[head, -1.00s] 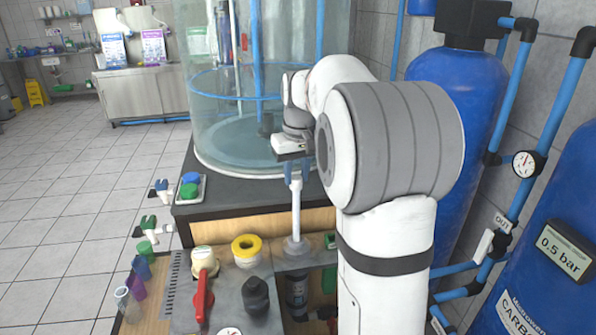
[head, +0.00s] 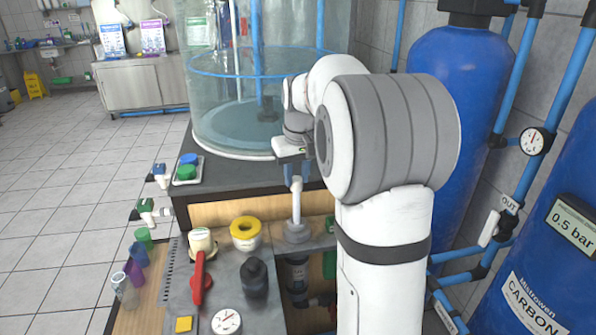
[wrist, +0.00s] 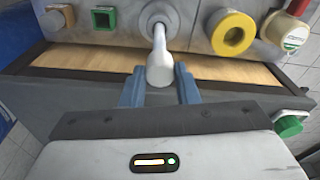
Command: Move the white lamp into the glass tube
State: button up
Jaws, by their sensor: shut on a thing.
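A white rod with a rounded end (head: 297,195), which I take to be the lamp, stands nearly upright from a round grey base (head: 297,233) on the bench panel. My gripper (head: 297,172) has blue fingers and is at the rod's upper end. In the wrist view, the rod's rounded white end (wrist: 160,70) sits between the fingertips of my gripper (wrist: 160,84), which is shut on it. The rod's lower end is hidden in the base. I cannot tell for sure which thing is the glass tube.
A yellow ring (head: 245,233), a black knob (head: 254,277), a red-handled valve (head: 200,280) and a gauge (head: 226,321) crowd the panel left of the rod. A large clear tank (head: 225,105) stands behind. Blue cylinders (head: 448,120) stand at right.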

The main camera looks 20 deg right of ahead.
aim_at(297, 207)
jog(key=shift+f, duration=0.25)
jog(key=shift+f+b, duration=2.2)
jog(key=shift+f, duration=1.25)
jog(key=shift+f, duration=0.25)
jog(key=shift+f+b, duration=0.9)
jog(key=shift+f, duration=0.25)
jog(key=o, duration=1.3)
jog(key=shift+r, duration=0.1)
jog(key=shift+c, duration=0.2)
notch_tip(297, 207, up, 8)
jog(key=p, duration=0.6)
jog(key=shift+p, duration=0.35)
